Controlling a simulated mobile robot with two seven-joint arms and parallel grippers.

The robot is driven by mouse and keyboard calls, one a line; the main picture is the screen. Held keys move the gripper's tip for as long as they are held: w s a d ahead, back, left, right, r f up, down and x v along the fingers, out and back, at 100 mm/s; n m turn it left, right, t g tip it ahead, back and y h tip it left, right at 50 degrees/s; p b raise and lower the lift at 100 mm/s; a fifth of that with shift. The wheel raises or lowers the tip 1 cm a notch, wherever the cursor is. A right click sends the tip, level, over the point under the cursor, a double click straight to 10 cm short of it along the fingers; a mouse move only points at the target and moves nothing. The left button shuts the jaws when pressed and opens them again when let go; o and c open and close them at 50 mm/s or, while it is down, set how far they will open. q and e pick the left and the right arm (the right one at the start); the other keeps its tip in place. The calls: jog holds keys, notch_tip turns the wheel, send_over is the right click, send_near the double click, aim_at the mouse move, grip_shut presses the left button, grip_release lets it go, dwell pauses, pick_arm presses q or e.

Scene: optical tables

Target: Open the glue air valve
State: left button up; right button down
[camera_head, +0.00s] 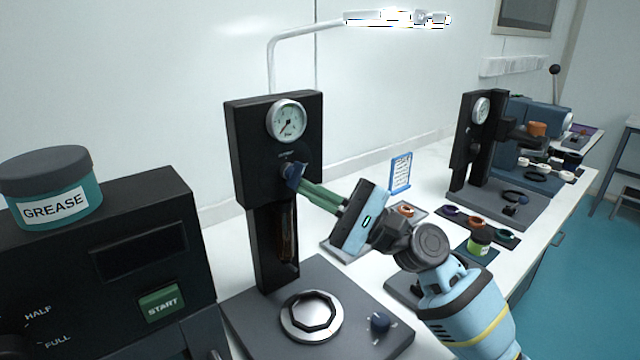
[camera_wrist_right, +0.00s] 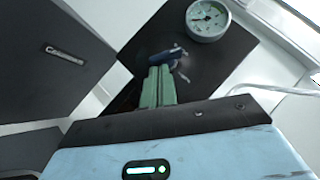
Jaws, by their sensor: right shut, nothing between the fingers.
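The glue air valve (camera_head: 292,172) is a small dark blue lever on the front of a black upright panel, below a round white gauge (camera_head: 287,121). In the right wrist view the blue lever (camera_wrist_right: 165,57) lies at the tips of my green fingers. My right gripper (camera_head: 304,186) is shut, with nothing between its fingers. Its tips are at the lever, touching it or very close; I cannot tell which. The fingertips hide part of the lever and its mount. My left gripper is not in view.
A black machine with a green START button (camera_head: 162,302) and a GREASE jar (camera_head: 52,188) stands at the left. A second black station (camera_head: 478,140) stands further right.

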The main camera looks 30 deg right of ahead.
jog(key=m, duration=0.1)
jog(key=m+t, duration=0.1)
jog(key=t, duration=0.1)
jog(key=shift+a+f+m+h, duration=0.3)
jog(key=shift+m, duration=0.1)
jog(key=m+t+h, duration=0.1)
jog(key=m, duration=0.1)
jog(key=m+t+b, duration=0.1)
jog(key=m+t, duration=0.1)
jog(key=shift+a+f+t+h, duration=0.1)
jog(key=shift+a+t+h, duration=0.2)
jog(key=shift+a+h, duration=0.1)
jog(key=m+t+h, duration=0.1)
jog(key=m, duration=0.1)
jog(key=m+t+h+b, duration=0.1)
jog(key=m+t+h, duration=0.1)
jog(key=m, duration=0.1)
jog(key=shift+s+a+m+h, duration=0.15)
jog(key=shift+a+m+h, duration=0.15)
jog(key=shift+a, duration=0.1)
jog(key=shift+a+m+t+h, duration=0.25)
jog(key=shift+m+t+h, duration=0.25)
jog(key=shift+m+h, duration=0.4)
jog(key=s+d+b, duration=0.1)
jog(key=s+d, duration=0.3)
jog(key=s, duration=0.8)
jog(key=shift+d+f, duration=0.25)
jog(key=shift+f, duration=0.05)
